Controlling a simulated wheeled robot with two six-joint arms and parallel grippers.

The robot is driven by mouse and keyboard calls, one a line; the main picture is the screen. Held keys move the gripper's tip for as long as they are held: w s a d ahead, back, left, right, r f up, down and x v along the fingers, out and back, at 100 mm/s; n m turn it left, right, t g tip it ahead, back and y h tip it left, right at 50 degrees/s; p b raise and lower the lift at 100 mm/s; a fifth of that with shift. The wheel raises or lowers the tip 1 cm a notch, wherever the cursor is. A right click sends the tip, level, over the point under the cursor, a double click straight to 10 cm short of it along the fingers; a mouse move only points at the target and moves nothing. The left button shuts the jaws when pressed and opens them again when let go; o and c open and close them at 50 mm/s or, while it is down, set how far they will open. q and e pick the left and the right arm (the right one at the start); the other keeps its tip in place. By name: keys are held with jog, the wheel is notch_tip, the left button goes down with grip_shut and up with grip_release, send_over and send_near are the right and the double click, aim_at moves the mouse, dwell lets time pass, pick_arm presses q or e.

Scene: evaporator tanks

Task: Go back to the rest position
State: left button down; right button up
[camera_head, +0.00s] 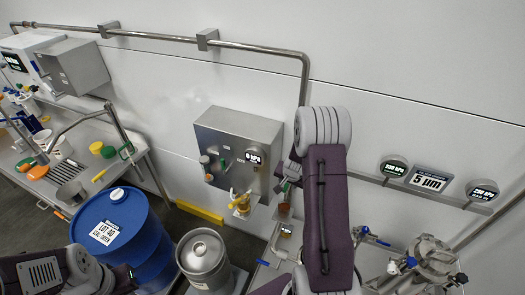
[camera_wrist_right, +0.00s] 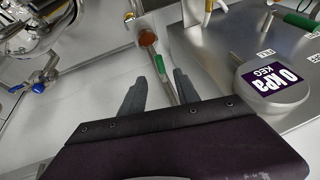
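My right arm rises through the middle of the head view. My right gripper (camera_head: 283,180) is beside the grey wall box (camera_head: 234,140), partly hidden by its own arm. In the right wrist view its two dark fingers (camera_wrist_right: 160,77) stand apart. A metal pipe with a green handle (camera_wrist_right: 159,64) shows between and beyond the fingertips. I cannot tell whether they touch it. My left arm shows as dark links in the lower left corner of the head view, in front of the blue drum. I cannot make out its fingers.
The blue drum (camera_head: 108,233) and a steel keg (camera_head: 204,257) stand on the floor. A cluttered bench (camera_head: 105,133) is at left. A round gauge reading 0 kPa (camera_wrist_right: 274,84) is right of my right fingers. Steel fittings (camera_head: 431,260) stand at lower right.

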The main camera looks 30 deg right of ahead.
jog(key=w+a+r+n+t+b, duration=0.2)
jog(key=w+a+b, duration=0.2)
jog(key=a, duration=0.2)
jog(key=s+a+n+y+b, duration=0.1)
jog(key=s+a+n+b, duration=0.1)
jog(key=a, duration=0.4)
jog(key=s+a+n+y+b, duration=0.1)
jog(key=s+a+n+b, duration=0.2)
jog(key=a, duration=0.3)
jog(key=s+a+f+n+g, duration=0.1)
jog(key=s+n+g, duration=0.1)
jog(key=s, duration=0.6)
jog(key=s+a+f+n+g, duration=0.1)
jog(key=s+a+g, duration=0.1)
jog(key=s, duration=0.6)
jog(key=shift+s+a+f+n+g, duration=0.2)
jog(key=shift+s+f+n+g, duration=0.2)
jog(key=shift+g, duration=0.2)
